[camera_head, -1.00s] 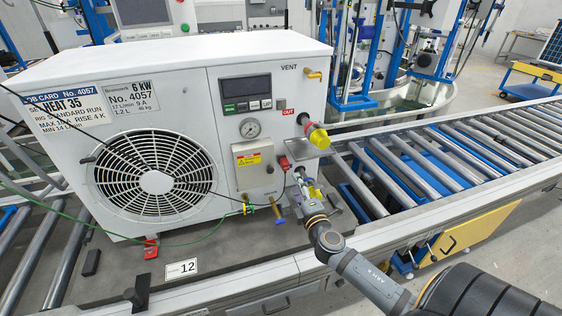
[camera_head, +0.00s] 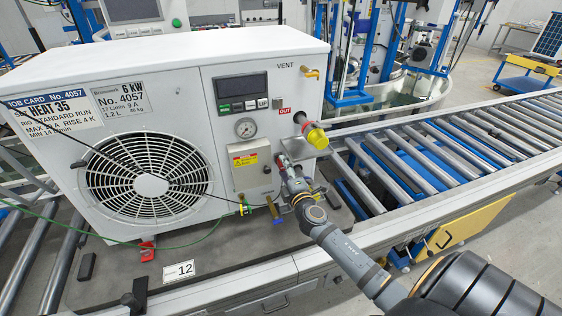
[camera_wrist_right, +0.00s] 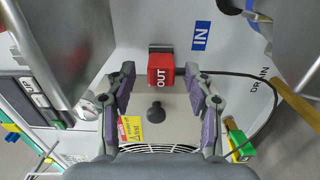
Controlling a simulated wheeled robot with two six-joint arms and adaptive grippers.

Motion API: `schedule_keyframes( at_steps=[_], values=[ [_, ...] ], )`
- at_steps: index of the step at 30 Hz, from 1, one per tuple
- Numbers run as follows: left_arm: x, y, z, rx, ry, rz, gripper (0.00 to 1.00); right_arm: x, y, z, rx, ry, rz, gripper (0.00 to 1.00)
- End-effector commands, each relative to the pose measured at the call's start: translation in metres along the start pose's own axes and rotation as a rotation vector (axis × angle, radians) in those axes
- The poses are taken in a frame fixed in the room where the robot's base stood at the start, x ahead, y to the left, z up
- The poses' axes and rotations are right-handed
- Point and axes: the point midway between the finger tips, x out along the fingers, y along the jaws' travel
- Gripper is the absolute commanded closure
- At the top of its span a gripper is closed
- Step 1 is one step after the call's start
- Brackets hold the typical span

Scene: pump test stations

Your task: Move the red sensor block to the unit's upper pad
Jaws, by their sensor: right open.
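The red sensor block (camera_wrist_right: 161,70), marked OUT, sits against a dark pad (camera_wrist_right: 160,47) on the unit's white front, beside the blue IN label. My open right gripper (camera_wrist_right: 158,76) has its fingertips on either side of the block, with visible gaps. In the head view my right gripper (camera_head: 287,174) is at the unit's lower right front and largely hides the block. A small grey square (camera_head: 278,103), possibly the upper pad, is above, next to the red OUT label (camera_head: 285,111), and looks bare. My left gripper is not in view.
A yellow and red coupling (camera_head: 315,136) juts out above my right gripper. A grey box (camera_head: 251,169) with a yellow label stands left of it. A black cable (camera_wrist_right: 240,76) runs from the block. Valves sit below; rollers (camera_head: 420,165) extend right.

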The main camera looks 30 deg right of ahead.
Motion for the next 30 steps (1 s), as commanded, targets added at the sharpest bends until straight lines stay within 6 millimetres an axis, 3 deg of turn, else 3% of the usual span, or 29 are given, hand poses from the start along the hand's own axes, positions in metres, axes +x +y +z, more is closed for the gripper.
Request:
schedule_keyframes(
  at_steps=[9,30],
  values=[
    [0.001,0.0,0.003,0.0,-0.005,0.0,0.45,0.026,-0.001,0.0,0.0,-0.001,0.0,0.47],
    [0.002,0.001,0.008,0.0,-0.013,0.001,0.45,0.027,-0.001,0.0,0.001,0.0,-0.001,0.47]
  ],
)
